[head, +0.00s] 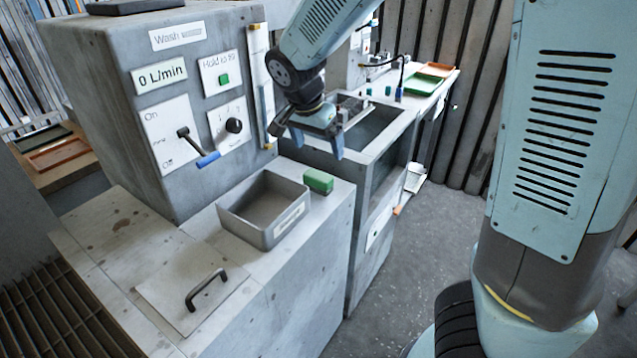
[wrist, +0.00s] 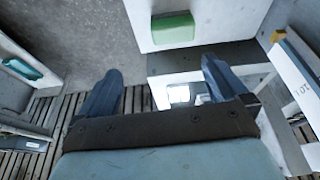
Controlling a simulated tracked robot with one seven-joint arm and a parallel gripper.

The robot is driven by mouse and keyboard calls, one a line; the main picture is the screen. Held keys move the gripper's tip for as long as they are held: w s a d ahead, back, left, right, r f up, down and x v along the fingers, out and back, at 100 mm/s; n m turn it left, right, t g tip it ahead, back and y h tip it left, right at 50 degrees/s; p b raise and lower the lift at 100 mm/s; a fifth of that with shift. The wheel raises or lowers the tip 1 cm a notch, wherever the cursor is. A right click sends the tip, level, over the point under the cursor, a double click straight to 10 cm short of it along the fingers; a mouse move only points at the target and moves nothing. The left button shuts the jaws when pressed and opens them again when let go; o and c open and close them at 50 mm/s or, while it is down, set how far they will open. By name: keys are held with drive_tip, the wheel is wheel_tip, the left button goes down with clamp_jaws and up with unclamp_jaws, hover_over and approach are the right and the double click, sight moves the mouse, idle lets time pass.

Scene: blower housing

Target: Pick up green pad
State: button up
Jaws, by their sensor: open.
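The green pad (head: 318,181) is a small green block lying on the light grey counter, just right of a grey open bin. In the wrist view the green pad (wrist: 173,29) shows near the top middle, beyond the fingertips and apart from them. My gripper (head: 311,135) hangs from my arm above and behind the pad, near the gap between the counter and the sink unit. In the wrist view my gripper's two blue-grey fingers (wrist: 164,76) are spread apart with nothing between them.
The grey bin (head: 236,230) stands left of the pad. A lid with a black handle (head: 206,288) lies at the front. The sink unit (head: 405,122) stands to the right, with coloured trays (head: 436,70) beyond.

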sight(318, 175)
drive_tip(key=shift+h, duration=0.3)
drive_tip(key=w+f, duration=0.1)
drive_tip(key=f, duration=0.2)
drive_tip(key=w+f, duration=0.1)
drive_tip(key=f, duration=0.2)
drive_tip(key=w+f, duration=0.1)
drive_tip(key=f, duration=0.1)
drive_tip(key=shift+w+a+f, duration=0.1)
drive_tip(key=shift+a+f, duration=0.05)
drive_tip(key=shift+f, duration=0.25)
drive_tip(key=shift+w+x, duration=0.15)
drive_tip(key=shift+x, duration=1.1)
drive_tip(key=shift+w+x, duration=0.1)
drive_tip(key=shift+x, duration=1.15)
drive_tip(key=shift+a, duration=0.2)
drive_tip(key=shift+r, duration=0.1)
drive_tip(key=c, duration=0.8)
drive_tip(key=shift+r, duration=0.1)
